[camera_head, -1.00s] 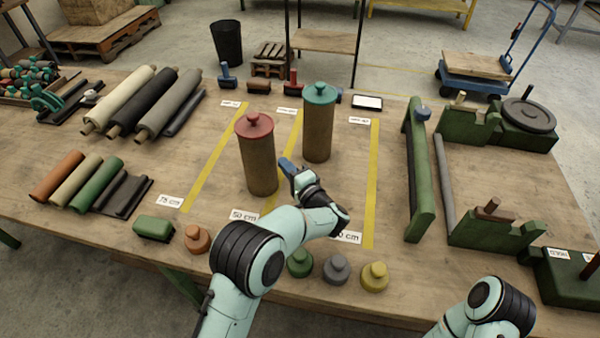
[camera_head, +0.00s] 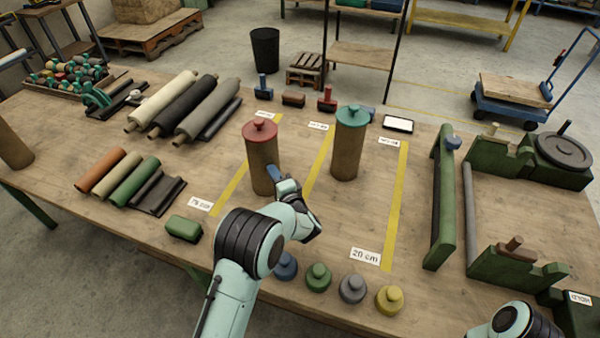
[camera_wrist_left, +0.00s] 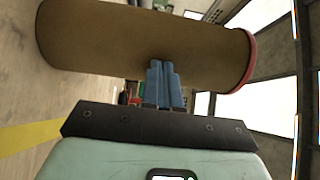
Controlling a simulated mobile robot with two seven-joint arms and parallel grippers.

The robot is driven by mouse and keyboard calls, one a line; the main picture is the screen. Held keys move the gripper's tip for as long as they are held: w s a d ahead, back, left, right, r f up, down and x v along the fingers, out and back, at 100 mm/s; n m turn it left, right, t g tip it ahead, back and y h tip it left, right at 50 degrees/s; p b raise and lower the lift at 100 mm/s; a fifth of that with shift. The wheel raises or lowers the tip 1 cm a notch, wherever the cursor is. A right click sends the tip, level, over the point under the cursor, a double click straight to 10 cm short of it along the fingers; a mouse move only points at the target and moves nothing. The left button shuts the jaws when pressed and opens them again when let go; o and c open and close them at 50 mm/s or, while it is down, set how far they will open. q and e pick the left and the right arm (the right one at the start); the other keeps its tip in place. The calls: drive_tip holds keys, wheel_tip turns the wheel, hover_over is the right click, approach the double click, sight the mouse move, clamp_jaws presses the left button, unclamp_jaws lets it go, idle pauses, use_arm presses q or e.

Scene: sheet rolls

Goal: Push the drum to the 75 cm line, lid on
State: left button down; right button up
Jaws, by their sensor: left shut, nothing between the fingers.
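The brown drum with a red lid (camera_head: 262,165) stands upright, with its base just right of the 75 cm yellow line (camera_head: 228,192). The lid (camera_head: 260,131) sits on top. My left gripper (camera_head: 272,175) is shut and empty at the drum's near right side. In the left wrist view, its blue fingertips (camera_wrist_left: 166,72) overlap the drum wall (camera_wrist_left: 140,40) and seem to touch it. The red lid's rim (camera_wrist_left: 250,60) also shows there. The 75 cm label (camera_head: 201,204) lies at the line's near end. My right gripper is out of view.
A teal-lidded drum (camera_head: 347,150) stands to the right, beyond the middle yellow line (camera_head: 317,165). Colored rolls (camera_head: 120,175), a green block (camera_head: 184,228) and long rolls (camera_head: 180,110) lie left. Several knobbed weights (camera_head: 319,278) line the front edge.

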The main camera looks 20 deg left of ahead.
use_arm(q)
drive_tip(key=a, duration=0.9)
drive_tip(key=shift+p, duration=0.4)
drive_tip(key=shift+w+d+r, duration=0.1)
drive_tip(key=shift+w, duration=0.05)
idle(0.4)
